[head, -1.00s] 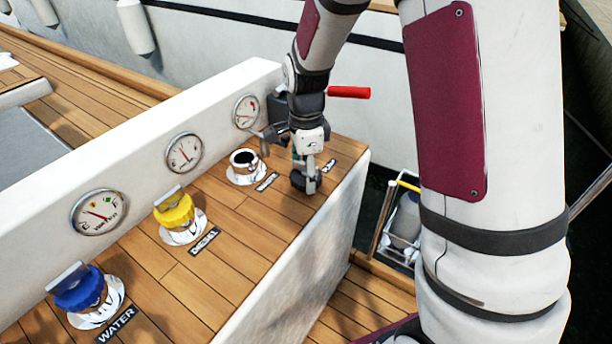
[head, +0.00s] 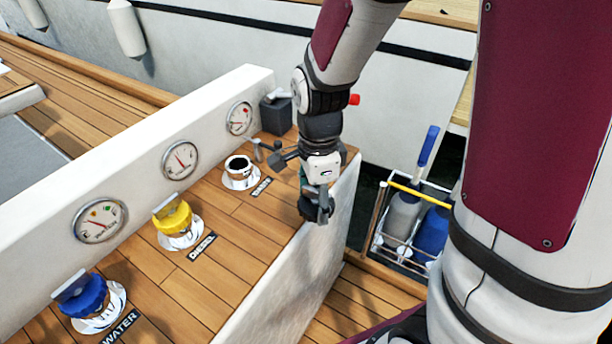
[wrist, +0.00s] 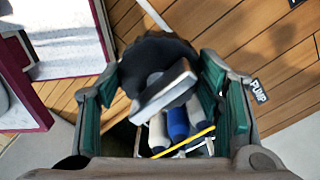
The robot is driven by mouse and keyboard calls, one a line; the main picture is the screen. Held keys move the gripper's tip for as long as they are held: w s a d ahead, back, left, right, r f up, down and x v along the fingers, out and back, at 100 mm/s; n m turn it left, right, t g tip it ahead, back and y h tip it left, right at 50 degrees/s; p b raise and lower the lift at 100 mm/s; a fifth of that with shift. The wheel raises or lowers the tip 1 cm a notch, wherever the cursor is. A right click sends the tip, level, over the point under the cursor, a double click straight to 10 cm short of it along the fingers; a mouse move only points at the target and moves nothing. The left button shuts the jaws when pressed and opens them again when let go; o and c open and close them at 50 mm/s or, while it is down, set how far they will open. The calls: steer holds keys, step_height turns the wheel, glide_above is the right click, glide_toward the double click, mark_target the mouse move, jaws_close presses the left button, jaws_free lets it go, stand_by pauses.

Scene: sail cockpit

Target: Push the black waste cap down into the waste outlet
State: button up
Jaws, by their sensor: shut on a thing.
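The black waste cap (wrist: 152,62), with a flat grey tab on top, sits between my gripper's green-padded fingers in the wrist view. My gripper (head: 317,200) is shut on it and holds it near the right edge of the wooden console top in the head view. The cap is partly hidden there, dark between the fingers. The waste outlet (head: 239,166) is an open dark hole in a white ring, to the left of my gripper and apart from the cap. Its label (head: 261,187) lies just in front of it.
The yellow diesel cap (head: 173,217) and blue water cap (head: 84,296) sit to the left. Gauges (head: 180,160) line the white wall. A grey lever (head: 265,150) and a dark box (head: 276,115) are near the outlet. A bottle caddy (head: 408,225) stands below, right.

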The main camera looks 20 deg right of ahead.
steer(key=s+r+p, duration=0.1)
steer(key=s+p, duration=0.1)
steer(key=s+r+p, duration=0.2)
steer(key=shift+s+a+r, duration=0.1)
steer(key=shift+s+r, duration=0.1)
steer(key=shift+s, duration=0.05)
stand_by(0.3)
